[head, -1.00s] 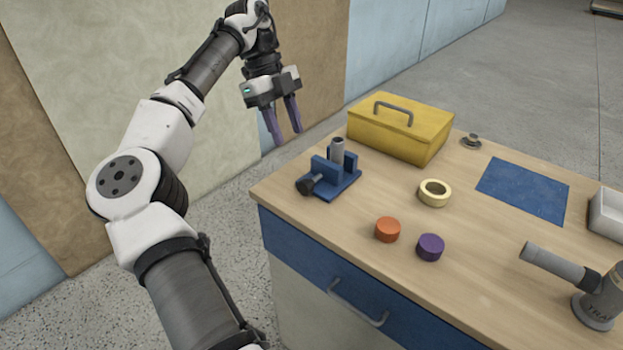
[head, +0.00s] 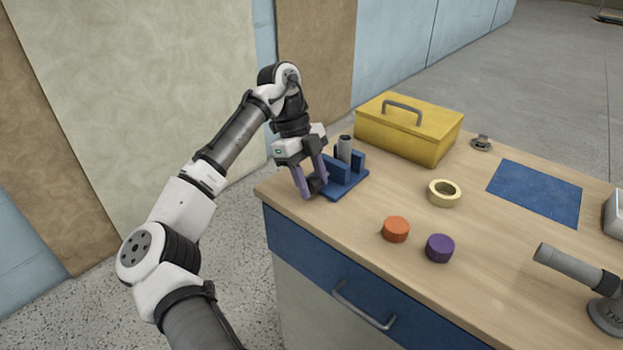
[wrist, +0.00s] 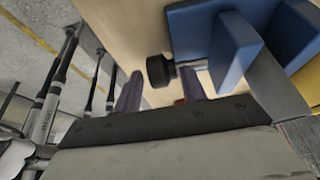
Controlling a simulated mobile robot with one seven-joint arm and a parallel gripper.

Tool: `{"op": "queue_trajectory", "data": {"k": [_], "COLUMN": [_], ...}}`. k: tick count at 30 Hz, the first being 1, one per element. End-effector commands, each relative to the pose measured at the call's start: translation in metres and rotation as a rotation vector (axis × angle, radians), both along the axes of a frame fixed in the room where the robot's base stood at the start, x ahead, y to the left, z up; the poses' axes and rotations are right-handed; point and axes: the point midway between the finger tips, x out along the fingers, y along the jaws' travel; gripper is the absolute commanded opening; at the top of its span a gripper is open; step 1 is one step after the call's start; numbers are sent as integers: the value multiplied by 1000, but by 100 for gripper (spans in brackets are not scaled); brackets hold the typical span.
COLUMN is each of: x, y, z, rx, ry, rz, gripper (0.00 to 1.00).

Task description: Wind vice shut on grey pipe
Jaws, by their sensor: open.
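The blue vice (head: 358,163) sits at the near left corner of the workbench. The grey pipe (head: 345,149) stands upright between its jaws; I cannot tell whether both jaws touch it. In the wrist view the fingers (wrist: 160,90) show to the left and right of the knob, with no clear contact. The knob is partly hidden by the fingers in the head view.
A yellow toolbox (head: 433,142) stands behind the vice. A tape roll (head: 432,193), an orange disc (head: 396,229) and a purple disc (head: 440,248) lie to the right. A blue mat (head: 535,193) lies farther right.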

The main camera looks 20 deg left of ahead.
Motion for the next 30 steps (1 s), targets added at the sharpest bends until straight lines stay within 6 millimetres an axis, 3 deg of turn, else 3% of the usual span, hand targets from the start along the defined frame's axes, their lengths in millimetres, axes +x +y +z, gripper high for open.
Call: {"op": "queue_trajectory", "data": {"k": [4,12,23,30], "x": [0,-1,-2,-4], "y": [0,0,0,-3], "z": [0,0,0,0], "rx": [0,0,37,166], "ry": [0,4,-5,-51], "rz": [0,-2,-4,-7], "gripper": [38,5,5,5]}}
